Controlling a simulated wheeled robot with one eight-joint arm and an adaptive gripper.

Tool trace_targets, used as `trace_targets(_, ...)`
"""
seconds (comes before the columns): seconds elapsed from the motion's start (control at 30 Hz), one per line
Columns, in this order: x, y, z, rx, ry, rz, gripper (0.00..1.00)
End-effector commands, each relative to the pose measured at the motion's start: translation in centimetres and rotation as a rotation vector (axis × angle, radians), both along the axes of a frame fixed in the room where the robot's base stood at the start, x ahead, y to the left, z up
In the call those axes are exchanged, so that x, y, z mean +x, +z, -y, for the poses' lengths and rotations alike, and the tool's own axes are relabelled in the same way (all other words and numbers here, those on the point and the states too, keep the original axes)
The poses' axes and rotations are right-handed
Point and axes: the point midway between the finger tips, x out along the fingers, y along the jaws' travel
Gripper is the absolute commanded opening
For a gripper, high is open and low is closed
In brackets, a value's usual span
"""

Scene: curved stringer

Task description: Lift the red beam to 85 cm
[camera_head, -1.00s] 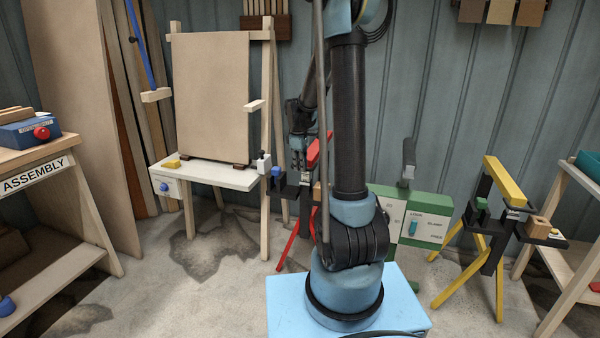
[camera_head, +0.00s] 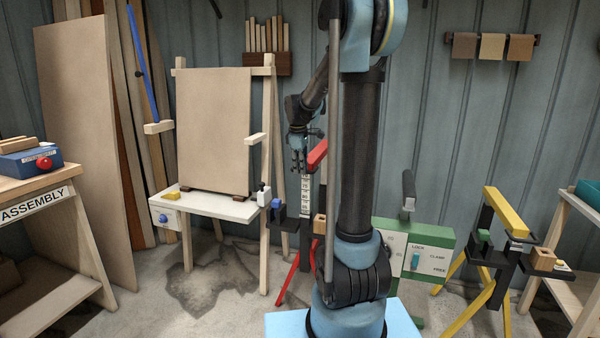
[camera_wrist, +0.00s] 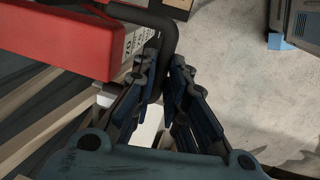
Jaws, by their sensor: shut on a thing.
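The red beam (camera_head: 317,155) sits on top of a red-legged stand (camera_head: 290,280), beside my upright arm. A white marked scale (camera_head: 305,195) shows on the upright under the beam; its reading is too small to tell. My gripper (camera_head: 298,165) is just left of the beam. In the wrist view, the red beam (camera_wrist: 75,35) fills the upper left. A dark bent handle (camera_wrist: 160,25) runs from beside the beam down between my gripper's fingers (camera_wrist: 163,75), which are shut on it. Part of the stand is hidden behind my arm.
An easel with a tan panel (camera_head: 215,125) and white shelf (camera_head: 215,207) stands close to the left. A green lock/clamp box (camera_head: 430,255) and a yellow-beam stand (camera_head: 505,212) are on the right. The assembly bench (camera_head: 60,180) is far left.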

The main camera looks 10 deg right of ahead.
Motion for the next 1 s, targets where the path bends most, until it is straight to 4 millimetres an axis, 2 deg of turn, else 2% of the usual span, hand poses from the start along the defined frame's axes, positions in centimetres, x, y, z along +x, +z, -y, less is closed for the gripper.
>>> trace_targets(0.17, 0.2, 0.1, 0.0, 0.0, 0.0, 0.004, 0.0)
trace_targets(0.2, 0.2, 0.1, 0.0, 0.0, 0.0, 0.004, 0.15)
trace_targets(0.3, 0.2, 0.0, 0.0, 0.0, 0.0, 0.003, 0.33)
trace_targets(0.73, 0.0, 0.6, -0.1, 0.0, 0.0, 0.001, 0.33)
trace_targets(0.87, -0.3, 2.1, -0.2, 0.0, 0.0, 0.001, 0.33)
trace_targets(1.0, -0.7, 4.5, -0.4, 0.0, 0.0, 0.001, 0.33)
